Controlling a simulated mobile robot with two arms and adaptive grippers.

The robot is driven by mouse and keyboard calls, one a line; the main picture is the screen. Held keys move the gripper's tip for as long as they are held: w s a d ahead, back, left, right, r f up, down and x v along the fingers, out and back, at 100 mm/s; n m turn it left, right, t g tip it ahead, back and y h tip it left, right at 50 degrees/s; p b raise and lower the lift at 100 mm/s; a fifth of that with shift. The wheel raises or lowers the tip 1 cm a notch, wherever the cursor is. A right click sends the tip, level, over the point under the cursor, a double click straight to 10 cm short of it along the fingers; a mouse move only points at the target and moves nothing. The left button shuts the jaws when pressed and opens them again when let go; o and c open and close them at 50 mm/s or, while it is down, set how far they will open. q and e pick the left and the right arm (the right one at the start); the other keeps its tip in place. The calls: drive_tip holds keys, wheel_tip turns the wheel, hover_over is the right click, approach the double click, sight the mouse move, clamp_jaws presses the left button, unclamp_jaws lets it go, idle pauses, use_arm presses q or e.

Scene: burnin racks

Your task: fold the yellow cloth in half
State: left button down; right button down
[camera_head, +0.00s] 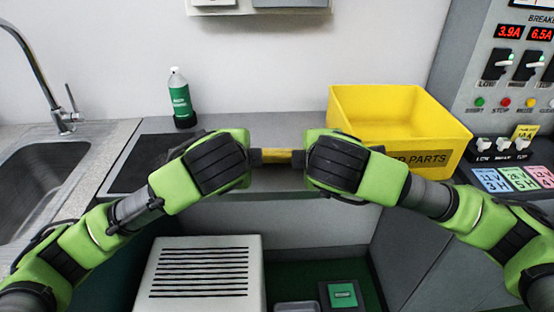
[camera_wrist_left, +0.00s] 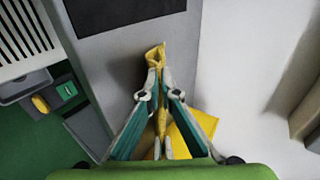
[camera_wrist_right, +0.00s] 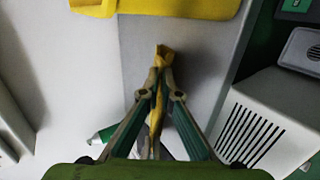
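The yellow cloth (camera_head: 277,155) is a short, narrow strip between my two grippers, above the front of the grey counter in the head view. My left gripper (camera_wrist_left: 155,84) is shut on its left end; a bunched fold of yellow cloth (camera_wrist_left: 156,56) sticks out past the fingertips in the left wrist view. My right gripper (camera_wrist_right: 161,86) is shut on the right end, with a yellow tuft (camera_wrist_right: 162,55) past its fingertips in the right wrist view. My wrists hide part of the cloth, so its full shape cannot be told.
A yellow parts bin (camera_head: 398,133) stands behind and right of my right gripper. A green-and-white bottle (camera_head: 180,97) stands at the back left, beside a dark panel (camera_head: 145,165). A sink (camera_head: 35,180) is far left. A slotted white box (camera_head: 205,275) sits below the counter's front.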

use_arm(q)
drive_tip(key=c, duration=2)
unclamp_jaws()
drive_tip(key=shift+w, duration=0.1)
use_arm(e)
drive_tip(key=c, duration=2)
unclamp_jaws()
drive_tip(key=shift+w, duration=0.1)
